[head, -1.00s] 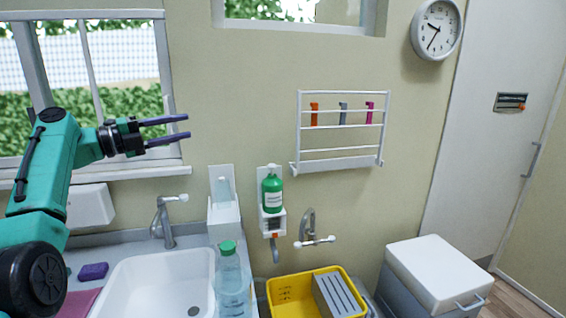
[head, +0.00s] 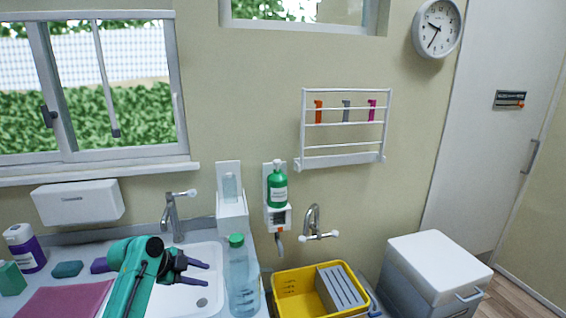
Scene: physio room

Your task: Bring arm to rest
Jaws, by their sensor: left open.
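My left arm (head: 135,275) is teal and comes in from the lower left, low over the counter and sink. My left gripper (head: 205,273) has dark purple fingers. It is open and empty, with its fingers pointing right over the white sink (head: 212,300). The fingertips are just left of a clear bottle with a green cap (head: 240,282); a gap shows between them. My right gripper is not in view.
A purple bottle (head: 25,250), a teal sponge (head: 67,269) and a pink cloth (head: 62,300) are on the counter at left. A tap (head: 172,215) stands behind the sink. A yellow crate (head: 290,292) and white-lidded bin (head: 440,264) are at right.

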